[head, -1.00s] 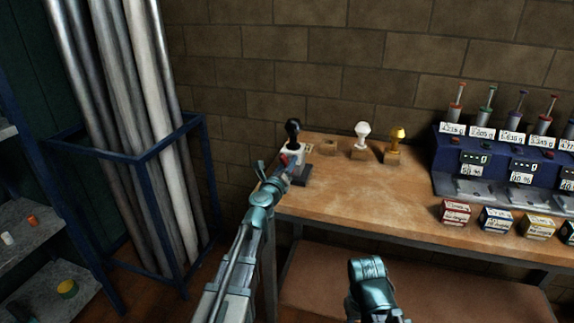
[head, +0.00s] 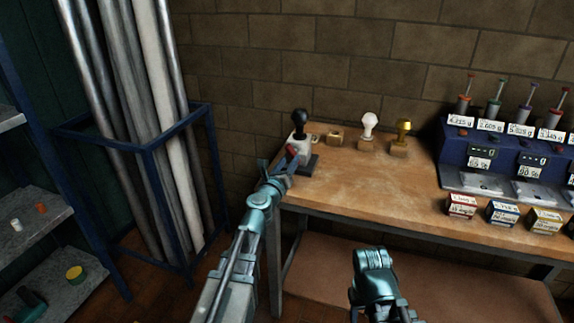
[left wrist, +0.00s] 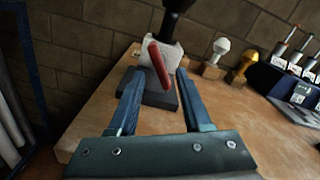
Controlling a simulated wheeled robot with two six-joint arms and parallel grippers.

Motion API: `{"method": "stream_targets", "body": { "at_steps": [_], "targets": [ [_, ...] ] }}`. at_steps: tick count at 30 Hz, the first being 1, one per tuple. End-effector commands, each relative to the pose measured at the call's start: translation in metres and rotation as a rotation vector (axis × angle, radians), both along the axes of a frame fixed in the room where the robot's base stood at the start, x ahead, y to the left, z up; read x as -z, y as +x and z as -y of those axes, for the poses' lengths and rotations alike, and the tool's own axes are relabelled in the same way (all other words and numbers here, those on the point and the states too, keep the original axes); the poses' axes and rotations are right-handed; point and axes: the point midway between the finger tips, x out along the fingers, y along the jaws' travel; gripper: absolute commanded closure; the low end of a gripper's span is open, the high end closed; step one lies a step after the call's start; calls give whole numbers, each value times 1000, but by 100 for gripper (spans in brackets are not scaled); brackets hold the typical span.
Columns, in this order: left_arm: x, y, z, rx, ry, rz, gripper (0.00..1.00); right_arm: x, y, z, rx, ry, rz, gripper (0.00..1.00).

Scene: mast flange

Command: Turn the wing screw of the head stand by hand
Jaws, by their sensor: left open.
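The head stand has a black knob-shaped top (head: 301,121), a white block (head: 299,143) and a dark base (head: 310,165). It stands upright at the left end of the wooden bench. Its red wing screw (head: 292,150) faces my left arm. My left gripper (head: 277,169) is open just in front of the stand. In the left wrist view the red wing (left wrist: 159,66) shows tilted between the lines of the two blue fingers, at their tips; I cannot tell whether they touch it.
Small wooden blocks stand right of the head stand, one with a white knob (head: 369,125), one with a brass knob (head: 403,132). A blue dispenser (head: 455,158) and small boxes (head: 462,205) are further right. A blue rack (head: 150,150) with metal tubes stands left. The bench middle is clear.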

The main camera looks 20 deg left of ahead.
Motion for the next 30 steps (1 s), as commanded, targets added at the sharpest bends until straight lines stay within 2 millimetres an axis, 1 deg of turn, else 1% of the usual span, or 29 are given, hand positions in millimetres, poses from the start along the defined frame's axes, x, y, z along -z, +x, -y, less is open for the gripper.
{"method": "stream_targets", "body": {
  "at_steps": [3, 11, 17, 30],
  "targets": [
    [0, -2, 0, 0, 237, 8, 51, 0, 0, 0, 0, 0, 0, 50],
    [0, -5, 0, 0, 785, 27, 51, 0, 0, 0, 0, 0, 0, 50],
    [0, -8, 0, 0, 1234, 42, 51, 0, 0, 0, 0, 0, 0, 50],
    [0, -15, 0, 0, 2340, 79, 51, 0, 0, 0, 0, 0, 0, 50]
  ]
}}
